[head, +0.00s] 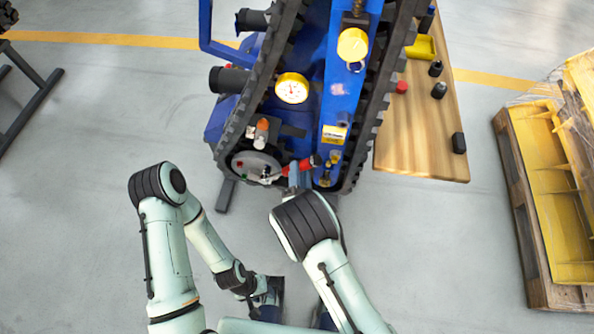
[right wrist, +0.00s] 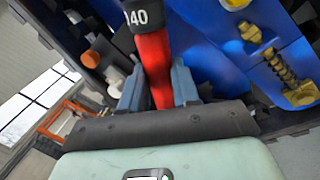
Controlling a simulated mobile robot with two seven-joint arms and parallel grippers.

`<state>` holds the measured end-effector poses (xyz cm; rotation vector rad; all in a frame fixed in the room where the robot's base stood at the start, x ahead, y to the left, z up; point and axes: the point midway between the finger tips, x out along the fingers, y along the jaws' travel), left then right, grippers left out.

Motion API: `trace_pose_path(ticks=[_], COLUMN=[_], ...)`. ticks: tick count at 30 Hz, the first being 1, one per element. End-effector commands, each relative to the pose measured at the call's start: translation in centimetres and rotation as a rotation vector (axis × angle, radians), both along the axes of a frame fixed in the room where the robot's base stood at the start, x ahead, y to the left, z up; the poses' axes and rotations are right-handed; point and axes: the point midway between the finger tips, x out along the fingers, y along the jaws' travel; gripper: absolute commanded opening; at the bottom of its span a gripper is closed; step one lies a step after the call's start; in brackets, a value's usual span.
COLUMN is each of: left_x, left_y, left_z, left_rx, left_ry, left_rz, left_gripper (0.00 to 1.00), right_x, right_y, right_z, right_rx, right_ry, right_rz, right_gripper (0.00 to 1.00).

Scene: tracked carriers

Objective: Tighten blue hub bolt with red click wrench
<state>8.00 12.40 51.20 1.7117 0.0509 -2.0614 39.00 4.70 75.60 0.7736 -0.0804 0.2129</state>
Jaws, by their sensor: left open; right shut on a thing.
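The red click wrench (head: 308,163) lies across the lower end of the blue tracked carrier (head: 338,95). My right gripper (head: 298,174) is shut on its red handle. The wrench's other end reaches to the grey hub disc (head: 246,162). I cannot make out the blue hub bolt, nor whether the wrench is seated on it. My left gripper (head: 269,292) is open and low, well apart from the carrier.
Black rubber tracks (head: 370,125) run up both sides of the carrier. A round yellow gauge (head: 292,88) is above the hub. A wooden bench (head: 425,150) with small dark parts stands at right. A pallet (head: 520,200) with yellow pieces is farther right.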

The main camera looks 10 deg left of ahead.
Motion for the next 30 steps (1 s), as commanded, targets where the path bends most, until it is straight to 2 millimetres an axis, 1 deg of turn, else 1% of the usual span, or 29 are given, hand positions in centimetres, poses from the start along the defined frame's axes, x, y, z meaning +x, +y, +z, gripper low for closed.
trace_pose_path(ticks=[2, 12, 22, 30], left_x=[-0.1, -0.1, -0.3, -0.2], left_y=[0.0, 0.0, 0.0, 0.1], left_z=[-0.4, -0.4, -1.9, -2.1], left_rx=[0.000, 0.000, -0.001, 0.002], left_ry=[0.001, 0.001, 0.005, 0.005], left_rz=[0.000, 0.000, 0.000, 0.001], left_gripper=[0.43, 0.43, 0.43, 0.43], right_x=[0.0, 0.0, 0.0, 0.0], right_y=[-0.2, -0.2, -1.0, -1.2], right_z=[-0.2, -0.1, -1.3, -1.3], right_rx=[0.022, 0.028, 0.108, 0.127], right_ry=[-0.003, -0.004, -0.006, -0.008], right_rz=[0.000, 0.001, 0.002, 0.002], right_gripper=[0.00, 0.00, 0.00, 0.00])
